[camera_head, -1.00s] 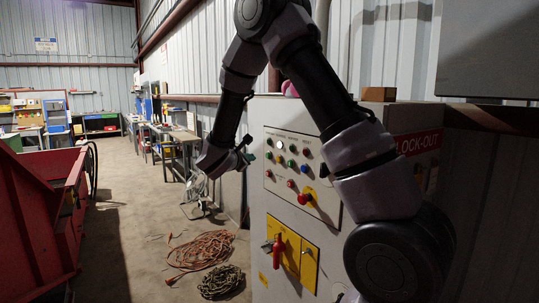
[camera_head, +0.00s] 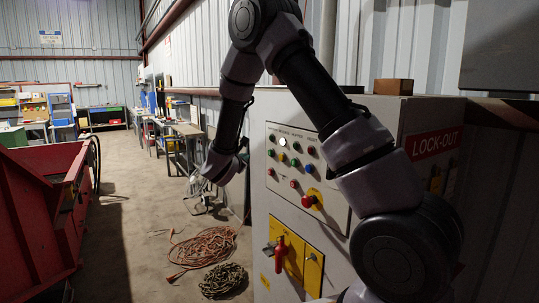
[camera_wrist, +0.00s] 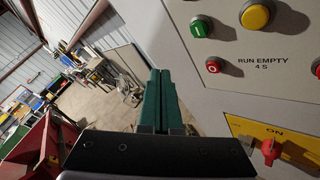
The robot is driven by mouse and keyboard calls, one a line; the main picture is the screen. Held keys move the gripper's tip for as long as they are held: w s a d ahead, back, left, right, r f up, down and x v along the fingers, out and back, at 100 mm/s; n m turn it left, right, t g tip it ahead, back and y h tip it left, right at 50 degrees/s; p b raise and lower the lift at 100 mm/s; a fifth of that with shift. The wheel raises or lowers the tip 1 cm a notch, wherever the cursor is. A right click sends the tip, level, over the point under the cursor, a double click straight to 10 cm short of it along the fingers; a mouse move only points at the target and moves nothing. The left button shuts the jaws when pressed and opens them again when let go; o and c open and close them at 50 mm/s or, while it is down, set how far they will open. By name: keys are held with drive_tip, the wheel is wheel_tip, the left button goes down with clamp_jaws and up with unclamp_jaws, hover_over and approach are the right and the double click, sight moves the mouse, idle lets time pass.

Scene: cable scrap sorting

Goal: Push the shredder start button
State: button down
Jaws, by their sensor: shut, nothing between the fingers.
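The grey control cabinet (camera_head: 385,120) carries a panel of coloured buttons. In the wrist view a green button (camera_wrist: 200,27) marked "I" sits above a red button (camera_wrist: 213,66) marked "O", with a larger yellow button (camera_wrist: 255,16) to the right. The green button also shows at the panel's left edge in the head view (camera_head: 271,153). My gripper (camera_wrist: 160,75) is shut and empty, its green fingers together. They lie left of the green button in the picture and appear apart from it. In the head view my gripper (camera_head: 243,160) hangs left of the panel, its tips hard to see.
A red emergency-stop-like knob (camera_head: 308,201) and a red switch handle (camera_head: 280,253) stick out from the cabinet. Orange cable (camera_head: 205,248) and a darker coil (camera_head: 223,280) lie on the floor.

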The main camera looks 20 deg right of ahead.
drive_tip(key=w+d, duration=0.2)
drive_tip(key=d, duration=0.4)
drive_tip(key=shift+d, duration=0.4)
drive_tip(key=shift+w+d, duration=0.15)
idle(1.6)
drive_tip(key=shift+d, duration=0.3)
drive_tip(key=shift+w+d, duration=0.2)
drive_tip(key=shift+d, duration=0.25)
idle(0.8)
drive_tip(key=shift+a, duration=0.15)
drive_tip(key=shift+s+a, duration=0.25)
drive_tip(key=shift+a, duration=0.45)
drive_tip(key=a, duration=0.1)
drive_tip(key=s+a, duration=0.1)
drive_tip(key=a, duration=0.2)
drive_tip(key=shift+s+a, duration=0.3)
drive_tip(key=shift+a, duration=0.1)
